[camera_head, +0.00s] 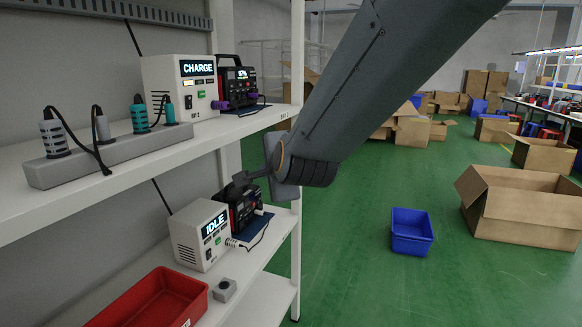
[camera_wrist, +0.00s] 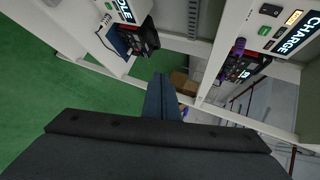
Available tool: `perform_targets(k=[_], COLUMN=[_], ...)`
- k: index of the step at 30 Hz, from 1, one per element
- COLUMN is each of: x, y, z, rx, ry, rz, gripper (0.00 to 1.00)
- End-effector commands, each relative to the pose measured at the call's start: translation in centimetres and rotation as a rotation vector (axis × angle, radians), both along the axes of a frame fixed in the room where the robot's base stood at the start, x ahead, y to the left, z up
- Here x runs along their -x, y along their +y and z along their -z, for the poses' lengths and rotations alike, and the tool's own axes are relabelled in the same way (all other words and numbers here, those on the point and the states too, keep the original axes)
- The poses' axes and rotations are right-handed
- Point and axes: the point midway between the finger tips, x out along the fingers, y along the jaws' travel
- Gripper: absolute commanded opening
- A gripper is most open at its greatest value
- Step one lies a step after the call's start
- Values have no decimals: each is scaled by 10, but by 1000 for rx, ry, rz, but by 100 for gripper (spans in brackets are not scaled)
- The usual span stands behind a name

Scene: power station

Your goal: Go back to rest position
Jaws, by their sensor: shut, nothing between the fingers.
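My arm reaches in from the upper right of the head view, and my gripper (camera_head: 243,180) points left toward the shelf unit, between its upper and lower boards. In the wrist view my gripper (camera_wrist: 163,82) shows as a narrow dark bar with its fingers together and nothing held. In the head view it overlaps the top of the lower black device (camera_head: 240,208); I cannot tell whether they touch. A white box reading IDLE (camera_head: 202,235) stands left of that device. A white box reading CHARGE (camera_head: 180,90) stands above on the upper board.
The upper shelf (camera_head: 120,165) holds a power strip (camera_head: 110,155) with plugs and another black device (camera_head: 237,85). A red bin (camera_head: 150,300) sits on the lower shelf. A blue bin (camera_head: 411,232) and an open carton (camera_head: 525,205) stand on the green floor, with clear floor between bin and shelf.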

Motion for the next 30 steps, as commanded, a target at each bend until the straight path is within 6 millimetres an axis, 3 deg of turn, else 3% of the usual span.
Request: perform_targets(k=[5, 9, 13, 18, 21, 24, 30], x=[32, 80, 136, 200, 223, 233, 234], y=[-79, -141, -192, -235, -247, -252, -252], z=[84, 141, 180, 207, 213, 215, 215], rx=[411, 692, 876, 987, 1007, 1015, 1017], ry=[174, 337, 485, 616, 652, 667, 667], rz=[-157, -366, -603, -880, -981, -1028, -1037], gripper=[0, 0, 0, 0, 0, 0, 0])
